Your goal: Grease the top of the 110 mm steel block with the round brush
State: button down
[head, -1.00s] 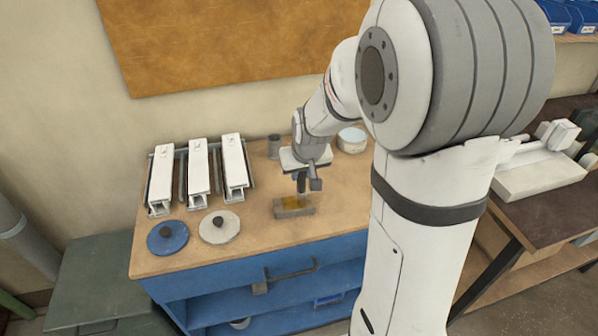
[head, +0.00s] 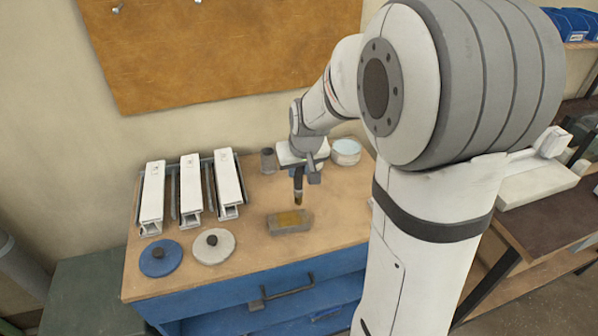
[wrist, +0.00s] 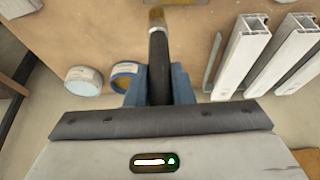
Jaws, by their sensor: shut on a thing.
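My gripper (head: 298,174) is shut on the round brush (head: 298,190), which hangs bristles down. In the wrist view the brush (wrist: 159,58) runs up from between the blue fingers (wrist: 158,88), with yellowish bristles at its tip. The steel block (head: 289,224) lies on the bench top, and a yellow-brown smear shows on its upper face. The bristle tip appears a little above and behind the block, apart from it. A sliver of the block (wrist: 172,3) shows at the top edge of the wrist view.
Three white profiles (head: 190,188) stand at the left of the bench. A blue lid (head: 160,258) and a pale lid (head: 213,246) lie in front of them. A dark cup (head: 268,160) and a white tub (head: 346,152) stand at the back. Bare bench surrounds the block.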

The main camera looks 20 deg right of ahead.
jog(key=shift+w+r, duration=0.2)
jog(key=shift+r, duration=0.3)
jog(key=shift+s+r+p, duration=0.1)
jog(key=shift+r+p, duration=1.1)
jog(key=shift+r, duration=0.55)
jog(key=shift+a+f, duration=0.1)
